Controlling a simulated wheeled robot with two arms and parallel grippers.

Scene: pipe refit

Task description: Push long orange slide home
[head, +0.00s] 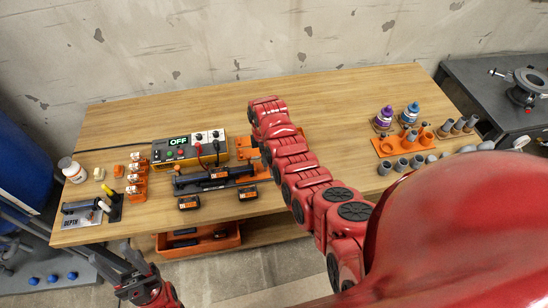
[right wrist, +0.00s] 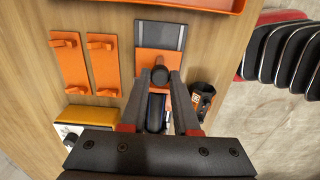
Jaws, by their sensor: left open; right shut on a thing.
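The long orange slide (right wrist: 152,62) lies in the fixture in the right wrist view, beside a grey plate (right wrist: 160,36). A dark round knob (right wrist: 160,74) stands at the slide. My right gripper (right wrist: 161,82) is shut on this knob, one finger on each side. More orange shows past the right finger. In the head view my right arm hides most of the slide; a bit of orange (head: 256,167) shows beside the black fixture (head: 215,179). My left gripper (head: 128,272) is open and empty, low in front of the table's left front edge.
A yellow control box (head: 180,152) reading OFF stands behind the fixture. Two orange brackets (right wrist: 70,62) lie beside the slide. The table's middle right is clear.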

